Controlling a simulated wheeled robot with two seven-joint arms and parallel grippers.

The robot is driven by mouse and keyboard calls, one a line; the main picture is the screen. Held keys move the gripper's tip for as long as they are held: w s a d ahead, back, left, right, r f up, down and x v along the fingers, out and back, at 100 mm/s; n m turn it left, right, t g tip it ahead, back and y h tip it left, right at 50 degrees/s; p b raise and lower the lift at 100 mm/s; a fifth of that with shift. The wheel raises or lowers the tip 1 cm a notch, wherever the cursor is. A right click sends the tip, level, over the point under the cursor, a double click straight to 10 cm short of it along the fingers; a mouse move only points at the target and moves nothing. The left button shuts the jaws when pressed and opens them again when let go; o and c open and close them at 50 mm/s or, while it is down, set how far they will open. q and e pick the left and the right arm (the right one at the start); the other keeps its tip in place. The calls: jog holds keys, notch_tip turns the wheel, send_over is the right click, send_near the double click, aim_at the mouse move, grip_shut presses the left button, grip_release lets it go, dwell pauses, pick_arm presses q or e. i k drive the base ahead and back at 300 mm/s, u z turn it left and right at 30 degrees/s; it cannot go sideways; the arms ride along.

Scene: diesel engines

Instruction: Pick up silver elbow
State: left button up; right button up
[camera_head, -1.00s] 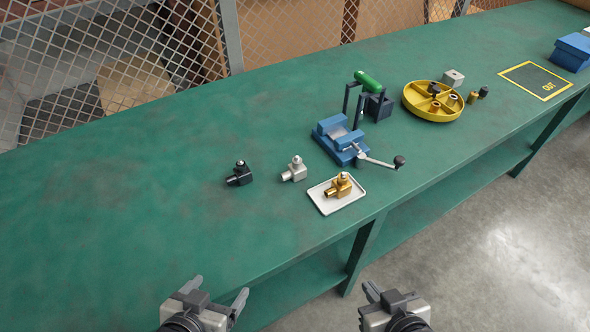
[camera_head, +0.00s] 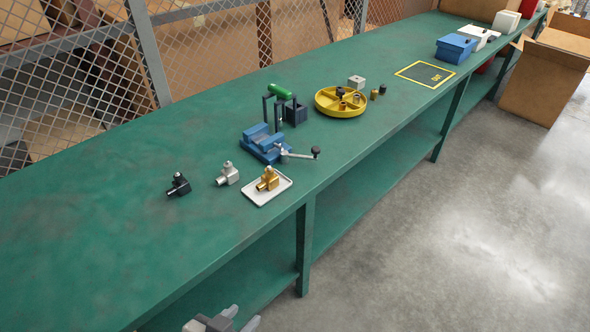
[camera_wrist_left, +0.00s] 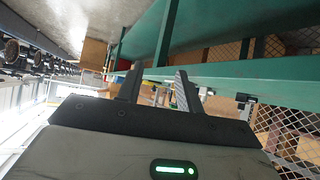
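The silver elbow (camera_head: 228,174) stands on the green bench in the head view, between a black elbow (camera_head: 178,186) on its left and a gold elbow (camera_head: 267,180) in a white tray (camera_head: 282,188) on its right. My left gripper (camera_head: 241,317) shows only in part at the bottom edge, well below and in front of the silver elbow. In the left wrist view its two fingers (camera_wrist_left: 158,82) stand apart with nothing between them. My right gripper is out of view.
A blue vise (camera_head: 262,143) with a handle stands behind the tray, by a green-topped stand (camera_head: 280,92). The bench's left part is clear.

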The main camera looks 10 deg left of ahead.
aim_at(230, 175)
jog(key=z, duration=1)
jog(key=i, duration=1.55)
jog(key=u, duration=3.05)
